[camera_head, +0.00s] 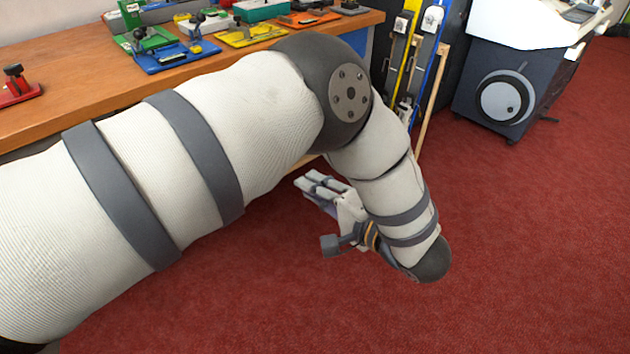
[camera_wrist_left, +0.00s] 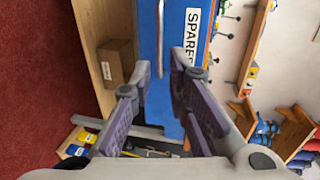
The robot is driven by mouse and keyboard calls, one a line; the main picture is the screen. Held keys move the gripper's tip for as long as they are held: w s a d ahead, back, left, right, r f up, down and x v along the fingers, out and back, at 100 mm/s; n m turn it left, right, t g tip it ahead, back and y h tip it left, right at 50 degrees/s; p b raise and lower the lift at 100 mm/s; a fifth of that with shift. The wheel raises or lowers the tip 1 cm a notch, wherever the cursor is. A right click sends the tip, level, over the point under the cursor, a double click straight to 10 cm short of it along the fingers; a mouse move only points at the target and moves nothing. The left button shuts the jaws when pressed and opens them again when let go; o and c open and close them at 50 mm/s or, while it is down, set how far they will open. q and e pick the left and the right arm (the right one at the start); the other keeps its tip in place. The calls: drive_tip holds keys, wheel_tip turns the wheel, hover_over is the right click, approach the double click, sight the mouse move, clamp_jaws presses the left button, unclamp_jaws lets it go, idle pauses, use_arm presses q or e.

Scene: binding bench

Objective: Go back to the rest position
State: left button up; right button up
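My left arm crosses the head view from the left, bends at a dark elbow joint and reaches down over the red floor. My left gripper (camera_head: 320,187) hangs in front of the bench, partly hidden by my forearm. In the left wrist view the gripper (camera_wrist_left: 160,85) shows two purple-grey fingers standing apart, with nothing between them. Beyond the fingers is a blue panel (camera_wrist_left: 158,35) marked "SPARE", its label partly cut off or covered. My right gripper is in neither view.
A wooden bench (camera_head: 75,95) with several coloured fixtures stands behind my left arm. Blue and yellow upright pieces (camera_head: 418,60) lean beside a dark machine (camera_head: 505,90). A cardboard box (camera_wrist_left: 115,63) sits by the blue panel. Red floor (camera_head: 530,240) is open at the right.

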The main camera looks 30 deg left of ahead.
use_arm(q)
drive_tip(key=s+a+f+h+p, duration=0.3)
drive_tip(key=s+f+h+p, duration=0.1)
drive_tip(key=s+f+h, duration=0.9)
drive_tip(key=s+n+g+h, duration=0.1)
drive_tip(key=s+n+g, duration=0.3)
drive_tip(key=s, duration=2.3)
drive_tip(key=g+p, duration=0.1)
drive_tip(key=g, duration=0.3)
drive_tip(key=shift+s+d+f+n+g, duration=0.2)
drive_tip(key=shift+s+d+n+g, duration=0.1)
drive_tip(key=shift+n, duration=0.1)
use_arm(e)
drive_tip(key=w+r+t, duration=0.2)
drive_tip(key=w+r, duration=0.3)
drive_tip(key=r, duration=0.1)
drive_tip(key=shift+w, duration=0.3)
use_arm(q)
drive_tip(key=shift+w, duration=0.15)
